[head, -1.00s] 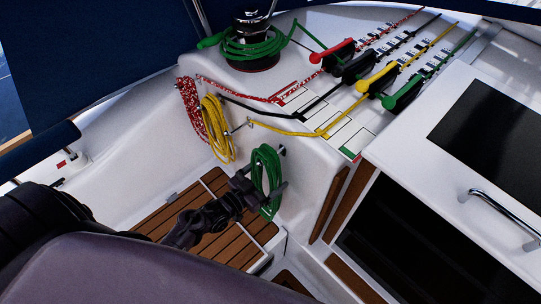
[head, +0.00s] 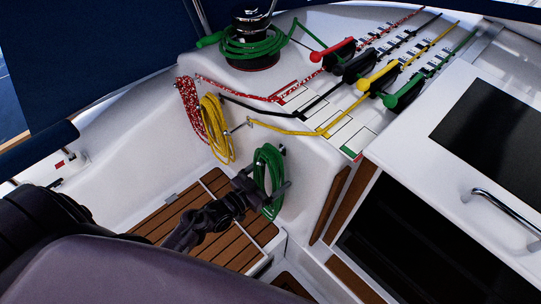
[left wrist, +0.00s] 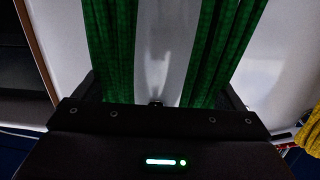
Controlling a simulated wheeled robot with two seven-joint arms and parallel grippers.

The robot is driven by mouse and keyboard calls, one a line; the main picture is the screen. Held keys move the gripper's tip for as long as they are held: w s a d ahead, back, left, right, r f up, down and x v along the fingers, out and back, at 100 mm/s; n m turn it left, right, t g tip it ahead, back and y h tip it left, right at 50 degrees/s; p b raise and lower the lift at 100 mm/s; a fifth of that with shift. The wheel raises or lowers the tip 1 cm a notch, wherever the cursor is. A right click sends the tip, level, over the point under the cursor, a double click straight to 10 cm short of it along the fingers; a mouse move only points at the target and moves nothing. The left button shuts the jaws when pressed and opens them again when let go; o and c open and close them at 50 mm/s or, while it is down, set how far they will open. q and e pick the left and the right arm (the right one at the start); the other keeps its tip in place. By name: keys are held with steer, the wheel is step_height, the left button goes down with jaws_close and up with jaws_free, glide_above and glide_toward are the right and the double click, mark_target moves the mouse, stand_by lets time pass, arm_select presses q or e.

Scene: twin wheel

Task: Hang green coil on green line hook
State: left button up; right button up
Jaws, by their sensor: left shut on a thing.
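The green coil (head: 268,160) hangs upright as a long loop against the white cockpit wall, below the green-marked end of the label strip. My left gripper (head: 268,190) is shut on its lower part. A small hook end (head: 282,150) shows at the coil's upper right edge; I cannot tell whether the loop is over it or beside it. In the left wrist view, two bundles of green coil strands (left wrist: 110,50) run upward from my gripper, with white wall between them. The fingertips are partly hidden by the coil. My right gripper is not in view.
A yellow coil (head: 215,130) and a red-and-white coil (head: 190,105) hang to the left. A winch (head: 252,40) wrapped in green rope stands above. Coloured clutch levers (head: 405,93) line the top. A white hatch structure (head: 420,175) stands right; the wooden floor (head: 200,200) is below.

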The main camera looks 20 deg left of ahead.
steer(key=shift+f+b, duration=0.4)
steer(key=shift+b, duration=0.05)
stand_by(1.1)
